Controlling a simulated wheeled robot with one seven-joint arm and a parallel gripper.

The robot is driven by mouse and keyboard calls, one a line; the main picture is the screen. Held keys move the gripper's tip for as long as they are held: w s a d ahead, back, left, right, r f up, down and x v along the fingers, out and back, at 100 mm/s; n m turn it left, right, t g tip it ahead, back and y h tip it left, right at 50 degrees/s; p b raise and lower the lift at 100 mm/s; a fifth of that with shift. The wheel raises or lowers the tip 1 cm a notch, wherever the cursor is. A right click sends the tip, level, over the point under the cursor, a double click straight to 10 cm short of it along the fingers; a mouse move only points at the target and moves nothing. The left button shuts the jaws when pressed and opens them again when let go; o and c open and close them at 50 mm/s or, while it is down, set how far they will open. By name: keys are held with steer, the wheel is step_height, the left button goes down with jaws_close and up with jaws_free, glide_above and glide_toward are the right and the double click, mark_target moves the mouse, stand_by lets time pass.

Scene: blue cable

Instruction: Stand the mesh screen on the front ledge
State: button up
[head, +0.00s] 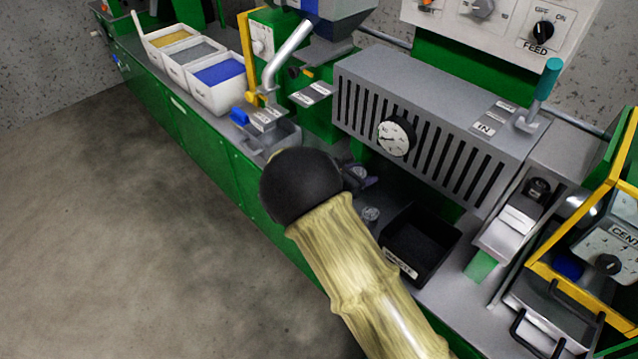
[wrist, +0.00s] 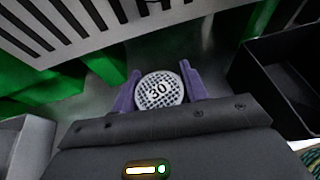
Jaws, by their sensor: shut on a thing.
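The mesh screen (wrist: 159,91) is a small round grey disc with a woven face and the number 30 on it. In the wrist view it sits between the two purple fingers of my gripper (wrist: 158,88), which is shut on it, its face toward the camera. In the head view my gripper (head: 358,177) is mostly hidden behind my black wrist, and the held screen cannot be made out. It is over the grey front ledge (head: 447,292), below the slotted grey housing. Whether the screen touches the ledge I cannot tell.
A black bin (head: 438,229) stands on the ledge right of my gripper; it also shows in the wrist view (wrist: 285,60). The slotted housing (head: 440,125) with a dial rises behind. White bins (head: 222,95) stand far left.

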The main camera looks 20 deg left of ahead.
steer(key=shift+w+a+f, duration=0.1)
steer(key=shift+a, duration=0.75)
step_height(320, 180, down, 6)
steer(key=shift+r+b, duration=0.1)
steer(key=shift+b, duration=0.4)
steer(key=shift+f, duration=0.2)
steer(key=shift+s+f, duration=0.2)
steer(key=shift+f, duration=0.05)
step_height(320, 180, down, 3)
steer(key=shift+w+f, duration=0.15)
